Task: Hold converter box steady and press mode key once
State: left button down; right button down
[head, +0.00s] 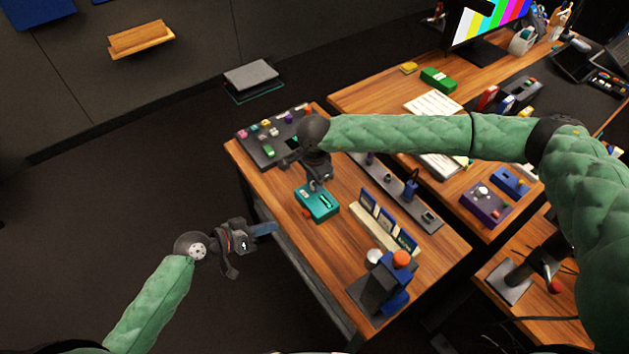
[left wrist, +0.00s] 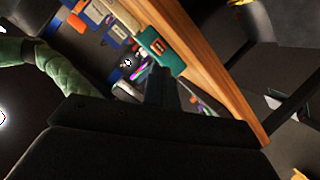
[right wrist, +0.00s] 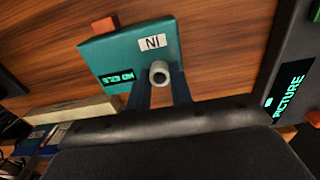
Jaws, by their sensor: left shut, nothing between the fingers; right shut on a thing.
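The teal converter box (head: 322,208) lies on the wooden desk; it also shows in the left wrist view (left wrist: 158,62) and right wrist view (right wrist: 112,48). A red-orange key (right wrist: 104,24) projects from its edge, away from my right gripper. A lit display and an "IN" label show on its face. My right gripper (head: 317,186) is shut on the box's grey round connector (right wrist: 159,73), beside the label. My left gripper (head: 274,229) is shut and empty, off the desk's left edge and apart from the box. Its blue fingers show in the left wrist view (left wrist: 165,88).
A dark panel (head: 262,139) with coloured knobs lies behind the box. A card rack (head: 385,228) and a blue stand with an orange ball (head: 401,259) are to its right and front. Bare wood lies around the box; open floor is left of the desk.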

dwell(0.5)
pick_arm(q)
jog(key=s+d+f+m+y, duration=0.1)
jog(key=s+f+m+y, duration=0.15)
jog(key=m, duration=0.65)
jog(key=s+d+f+m+y, duration=0.1)
jog(key=s+f+m+y, duration=0.2)
jog(key=m, duration=0.6)
jog(key=w+a+m+t+y, duration=0.1)
jog(key=m, duration=0.5)
jog(key=w+r+m+t+y, duration=0.1)
jog(key=m+t, duration=0.1)
jog(key=m, duration=0.5)
jog(key=w+a+r+m+t+y, duration=0.1)
jog(key=m, duration=0.5)
jog(key=shift+w+a+r, duration=0.1)
jog(key=shift+a+r, duration=0.05)
jog(key=shift+a, duration=0.15)
